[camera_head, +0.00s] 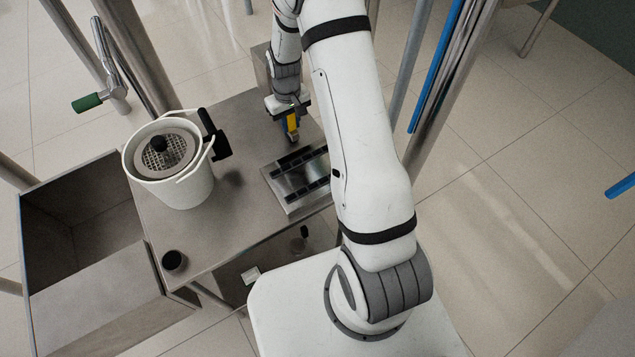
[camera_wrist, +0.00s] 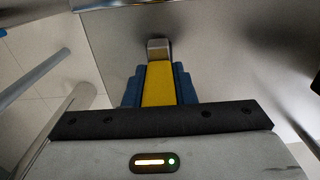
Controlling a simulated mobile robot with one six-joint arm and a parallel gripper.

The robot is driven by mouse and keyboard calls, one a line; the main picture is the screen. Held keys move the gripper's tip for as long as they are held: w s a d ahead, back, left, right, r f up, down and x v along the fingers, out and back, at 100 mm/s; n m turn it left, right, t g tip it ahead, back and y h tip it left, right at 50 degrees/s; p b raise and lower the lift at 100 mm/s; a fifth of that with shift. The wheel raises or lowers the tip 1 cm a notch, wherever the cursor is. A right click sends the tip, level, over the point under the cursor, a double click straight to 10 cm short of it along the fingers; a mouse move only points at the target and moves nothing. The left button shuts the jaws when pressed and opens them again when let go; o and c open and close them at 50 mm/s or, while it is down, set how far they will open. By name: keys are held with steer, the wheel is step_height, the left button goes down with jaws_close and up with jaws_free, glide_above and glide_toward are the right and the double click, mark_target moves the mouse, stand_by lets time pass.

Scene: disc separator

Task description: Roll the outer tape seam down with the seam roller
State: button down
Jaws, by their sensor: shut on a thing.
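My gripper (camera_wrist: 158,90) is shut on the yellow handle of the seam roller (camera_wrist: 158,82), with blue finger pads on both sides of it. The roller's grey metal head (camera_wrist: 158,49) points away from the jaws over a bare steel surface. In the head view my gripper (camera_head: 290,117) holds the yellow roller (camera_head: 292,124) head down, above or at the back of the steel table, just behind the plate with dark strips (camera_head: 299,178). I cannot tell whether the roller touches anything. I cannot make out an outer tape seam in either view.
A white bucket (camera_head: 184,190) with a perforated disc and black knob stands on the steel table (camera_head: 225,215), left of the plate. An open steel bin (camera_head: 95,305) lies at the left.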

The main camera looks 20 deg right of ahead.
steer(key=shift+r, duration=0.1)
steer(key=shift+r+p, duration=1.5)
steer(key=shift+r, duration=1.45)
